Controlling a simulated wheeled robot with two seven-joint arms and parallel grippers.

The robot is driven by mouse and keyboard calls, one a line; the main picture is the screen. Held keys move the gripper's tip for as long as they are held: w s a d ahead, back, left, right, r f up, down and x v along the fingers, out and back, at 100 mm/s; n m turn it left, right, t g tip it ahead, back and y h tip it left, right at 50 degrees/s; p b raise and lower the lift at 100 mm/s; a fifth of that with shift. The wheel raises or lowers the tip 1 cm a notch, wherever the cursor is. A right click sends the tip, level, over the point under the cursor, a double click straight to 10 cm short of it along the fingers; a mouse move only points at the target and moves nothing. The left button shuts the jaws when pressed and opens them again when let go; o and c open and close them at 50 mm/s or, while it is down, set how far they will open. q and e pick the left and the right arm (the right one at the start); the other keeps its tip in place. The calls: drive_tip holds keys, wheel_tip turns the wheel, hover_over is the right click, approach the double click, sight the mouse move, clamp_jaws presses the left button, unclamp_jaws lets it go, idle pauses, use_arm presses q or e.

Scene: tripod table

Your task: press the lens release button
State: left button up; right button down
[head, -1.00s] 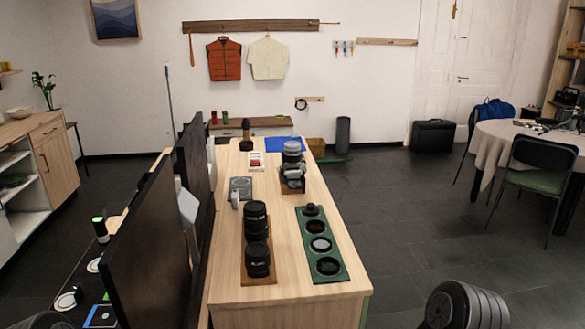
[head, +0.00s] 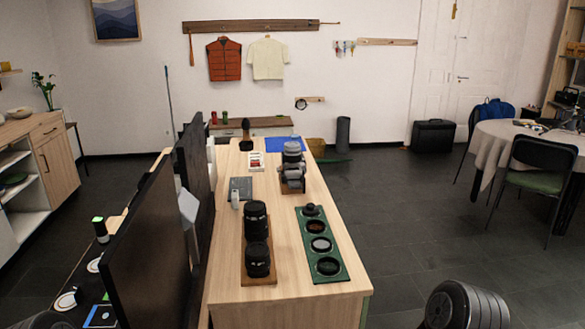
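A grey camera with a large lens (head: 292,168) stands on a small wooden base toward the back right of the light wooden table (head: 290,240). The lens points up and its release button is too small to make out. Two black lenses stand on a wooden board nearer the front, the rear one (head: 256,221) taller than the front one (head: 258,260). Neither of my grippers shows in the head view. Only dark rounded parts, likely of my arms, show at the bottom left and bottom right edges.
A green tray (head: 335,271) with several round recesses lies along the right side of the table. A grey plate (head: 241,187) with a small white object is at the left. The front of the table is bare.

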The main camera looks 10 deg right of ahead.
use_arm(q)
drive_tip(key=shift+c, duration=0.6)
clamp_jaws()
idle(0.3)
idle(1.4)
